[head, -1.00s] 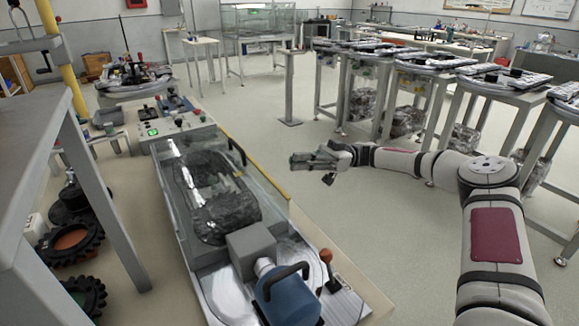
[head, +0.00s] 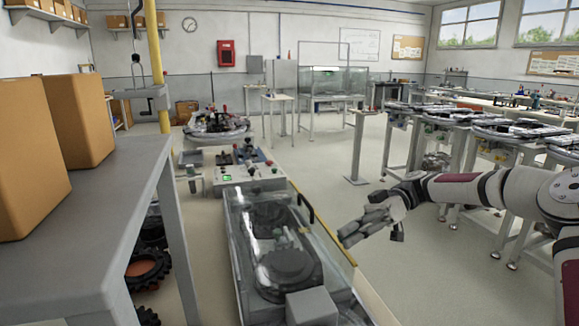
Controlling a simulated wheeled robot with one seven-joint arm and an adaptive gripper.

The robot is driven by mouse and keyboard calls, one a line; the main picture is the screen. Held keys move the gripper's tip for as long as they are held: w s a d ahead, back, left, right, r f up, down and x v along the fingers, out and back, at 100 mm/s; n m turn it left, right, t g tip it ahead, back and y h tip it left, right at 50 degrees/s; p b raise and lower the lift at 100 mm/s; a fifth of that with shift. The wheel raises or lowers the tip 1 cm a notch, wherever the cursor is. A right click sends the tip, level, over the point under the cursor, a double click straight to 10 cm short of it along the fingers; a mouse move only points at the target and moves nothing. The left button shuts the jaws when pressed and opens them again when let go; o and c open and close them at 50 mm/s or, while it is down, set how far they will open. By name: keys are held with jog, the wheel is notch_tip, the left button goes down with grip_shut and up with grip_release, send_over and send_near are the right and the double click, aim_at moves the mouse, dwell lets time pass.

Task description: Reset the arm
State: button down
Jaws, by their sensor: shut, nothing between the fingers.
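My gripper (head: 352,238) is at the end of my arm, which reaches in from the right side of the head view. It looks shut and empty, its fingers pointing left and slightly down. In the picture it overlaps the right edge of a long glass-covered machine (head: 240,240); I cannot tell how far apart they are. The shoulder end of my arm is cut off by the right edge of the view.
A grey table (head: 110,200) with cardboard boxes (head: 78,122) stands close on the left. A control panel (head: 255,175) sits behind the machine. Floor (head: 320,165) is clear in the middle.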

jog(key=s+a+r+m+t+h, duration=0.25)
jog(key=s+m+h, duration=0.65)
jog(key=s, duration=0.6)
jog(key=s+d+r+m+t+h, duration=0.15)
jog(key=s+d+m+t, duration=0.3)
jog(key=s, duration=0.55)
jog(key=s+d+m+t+h, duration=0.3)
jog(key=s+d+m, duration=0.15)
jog(key=s, duration=0.65)
notch_tip(320, 180, up, 14)
jog(key=t+p, duration=0.2)
jog(key=p, duration=1)
jog(key=shift+w+a+m, duration=0.15)
jog(key=shift+a+m, duration=0.1)
jog(key=shift+m, duration=0.05)
